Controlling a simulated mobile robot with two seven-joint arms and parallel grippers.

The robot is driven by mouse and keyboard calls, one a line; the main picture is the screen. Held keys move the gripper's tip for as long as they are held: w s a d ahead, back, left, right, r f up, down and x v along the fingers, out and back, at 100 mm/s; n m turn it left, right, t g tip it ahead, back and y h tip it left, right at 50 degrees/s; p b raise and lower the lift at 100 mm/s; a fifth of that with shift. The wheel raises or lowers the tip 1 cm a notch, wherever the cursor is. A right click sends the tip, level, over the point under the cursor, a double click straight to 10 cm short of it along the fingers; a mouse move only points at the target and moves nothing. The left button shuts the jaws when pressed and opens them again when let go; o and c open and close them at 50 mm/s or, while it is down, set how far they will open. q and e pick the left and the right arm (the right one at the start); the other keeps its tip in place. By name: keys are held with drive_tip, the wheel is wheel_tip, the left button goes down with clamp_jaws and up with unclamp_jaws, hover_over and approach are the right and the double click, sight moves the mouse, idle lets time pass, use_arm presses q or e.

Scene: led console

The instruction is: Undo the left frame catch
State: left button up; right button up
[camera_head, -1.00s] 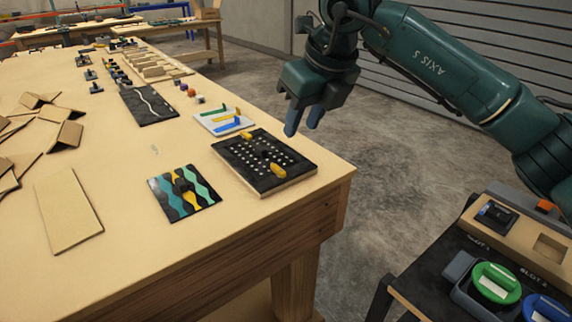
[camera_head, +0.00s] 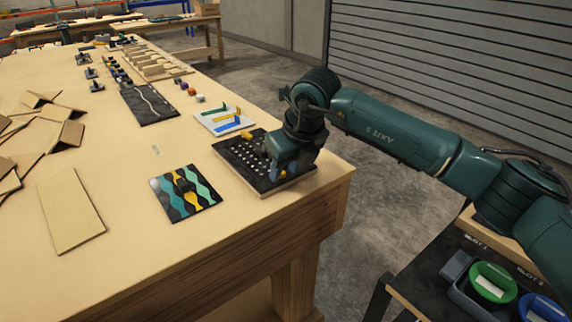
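The led console (camera_head: 240,178) is a black panel with rows of pale dots on a wooden base, near the table's right corner. One yellow catch (camera_head: 247,135) shows at its far edge. A second yellow piece, at its near right part, is mostly hidden behind my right gripper (camera_head: 279,174). My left gripper is not in view.
A patterned teal, black and yellow tile (camera_head: 186,194) lies left of the console. A white board with coloured bars (camera_head: 222,121) lies behind it. A bare board (camera_head: 70,211) is at left. A cart with a green round container (camera_head: 492,282) stands at lower right.

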clamp_jaws()
idle(0.3)
